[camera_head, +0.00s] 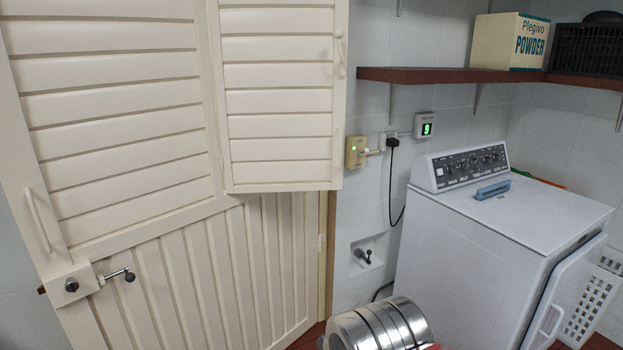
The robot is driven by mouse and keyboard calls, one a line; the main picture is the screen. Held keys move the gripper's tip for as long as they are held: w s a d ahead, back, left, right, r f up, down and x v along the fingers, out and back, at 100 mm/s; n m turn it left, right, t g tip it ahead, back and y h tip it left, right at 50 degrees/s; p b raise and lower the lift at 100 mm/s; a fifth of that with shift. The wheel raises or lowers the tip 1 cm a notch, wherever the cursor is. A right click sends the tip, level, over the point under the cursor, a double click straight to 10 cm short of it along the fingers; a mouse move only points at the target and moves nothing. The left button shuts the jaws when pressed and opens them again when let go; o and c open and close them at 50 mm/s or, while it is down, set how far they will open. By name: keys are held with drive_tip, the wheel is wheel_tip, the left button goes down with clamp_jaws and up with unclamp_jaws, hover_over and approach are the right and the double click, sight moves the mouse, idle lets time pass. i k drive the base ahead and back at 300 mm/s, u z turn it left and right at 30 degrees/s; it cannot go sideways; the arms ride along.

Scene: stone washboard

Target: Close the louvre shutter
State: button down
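A cream louvre shutter panel (279,98) is at the upper middle of the head view, with horizontal slats and two slim handles (340,52) (337,150) at its right edge. Its lower right corner overlaps the door's frame edge and the wall, so it looks swung out from the door; its exact angle is unclear. To its left is a wider louvred section (110,95) in the cream door (165,275), which has vertical planks below. My gripper is not in view.
A latch with a crank handle (117,275) is on the door's left. A banded metal cylinder (377,326) is at the bottom centre. A white washing machine (480,255) with its door ajar stands at the right. A wooden shelf (430,76) with a powder box (508,41) juts out above.

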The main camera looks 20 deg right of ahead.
sight(280, 88)
drive_tip(key=u, duration=0.05)
drive_tip(key=i, duration=1)
drive_tip(key=u, duration=0.05)
